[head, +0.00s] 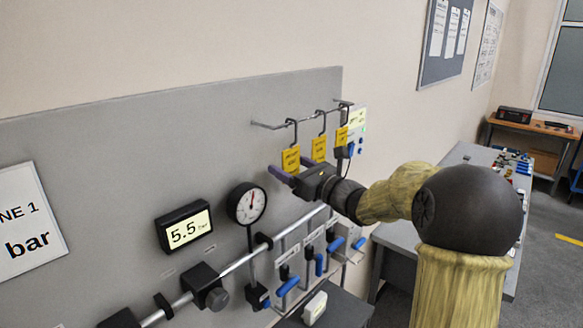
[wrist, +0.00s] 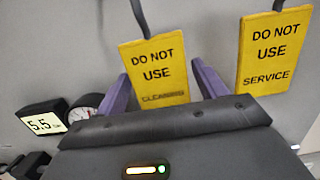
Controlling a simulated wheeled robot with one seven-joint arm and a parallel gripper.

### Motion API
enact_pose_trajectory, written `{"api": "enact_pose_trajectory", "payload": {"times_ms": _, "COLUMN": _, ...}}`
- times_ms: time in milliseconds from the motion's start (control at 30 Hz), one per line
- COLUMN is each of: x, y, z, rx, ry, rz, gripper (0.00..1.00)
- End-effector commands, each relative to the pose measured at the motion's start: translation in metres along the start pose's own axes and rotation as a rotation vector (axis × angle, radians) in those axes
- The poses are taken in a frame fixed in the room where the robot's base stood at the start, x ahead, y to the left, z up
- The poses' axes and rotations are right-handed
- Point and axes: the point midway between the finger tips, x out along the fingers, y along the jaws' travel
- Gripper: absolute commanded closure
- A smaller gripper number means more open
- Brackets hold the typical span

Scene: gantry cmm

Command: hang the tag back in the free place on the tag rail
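Three yellow tags hang in a row at the tag rail (head: 268,126), each below a dark hook. The left tag (head: 291,160) reads "DO NOT USE" with a shaded last word, seemingly "CLEANING", in the wrist view (wrist: 155,65). The middle tag (head: 319,149) seems to be the "SERVICE" one in the wrist view (wrist: 275,50). The right tag (head: 341,136) is partly edge-on. My gripper (head: 282,176) is just below the left tag. Its purple fingers (wrist: 162,85) are spread on either side of that tag, with a slight gap at the right. The tag's lower edge is close to the gripper body.
A pressure gauge (head: 247,203) and a 5.5 bar display (head: 185,228) are on the grey panel (head: 110,140) to the left. Below runs a pipe (head: 240,263) with blue-handled valves (head: 288,286). A grey workbench (head: 400,238) stands at right behind my arm.

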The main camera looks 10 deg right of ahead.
Motion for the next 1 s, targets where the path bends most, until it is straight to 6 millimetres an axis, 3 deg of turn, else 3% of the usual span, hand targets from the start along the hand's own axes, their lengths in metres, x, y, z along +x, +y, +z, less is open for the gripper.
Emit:
{"api": "enact_pose_trajectory", "payload": {"times_ms": 467, "x": -0.009, "y": 0.0, "z": -0.002, "rx": -0.001, "ry": -0.001, "rz": -0.001, "gripper": 0.21}}
{"api": "enact_pose_trajectory", "payload": {"times_ms": 667, "x": -0.04, "y": -0.001, "z": -0.004, "rx": -0.003, "ry": 0.0, "rz": -0.005, "gripper": 0.21}}
{"api": "enact_pose_trajectory", "payload": {"times_ms": 1000, "x": -0.108, "y": -0.001, "z": -0.004, "rx": -0.004, "ry": 0.0, "rz": -0.005, "gripper": 0.21}}
